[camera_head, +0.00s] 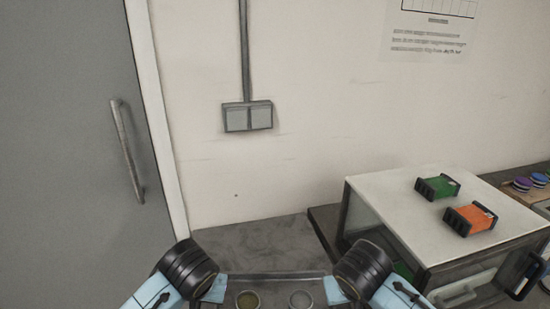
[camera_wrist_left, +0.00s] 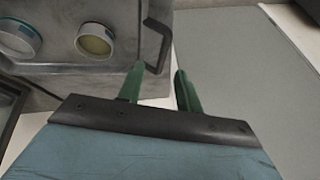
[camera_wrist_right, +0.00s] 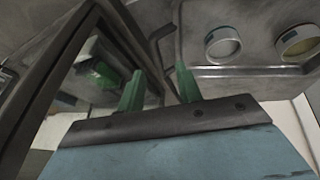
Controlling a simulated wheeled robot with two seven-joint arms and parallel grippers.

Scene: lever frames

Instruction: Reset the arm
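My left gripper (camera_wrist_left: 158,76) shows in the left wrist view, with its two green fingers apart and nothing between them. My right gripper (camera_wrist_right: 158,78) shows in the right wrist view, also with its green fingers apart and empty. In the head view both of my arms come in at the bottom edge, roughly mirrored, and the fingers are out of sight there. Both grippers are near a grey metal surface with a handle bar (camera_head: 280,276). Two round containers sit on it, one yellowish (camera_head: 248,299) and one whitish (camera_head: 301,299).
A white-topped cabinet (camera_head: 390,200) stands at the right, bearing a green device (camera_head: 437,187) and an orange device (camera_head: 470,218). Several coloured discs (camera_head: 523,184) lie beyond it. A grey door (camera_head: 70,130) is at the left. A switch box (camera_head: 247,117) is on the wall.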

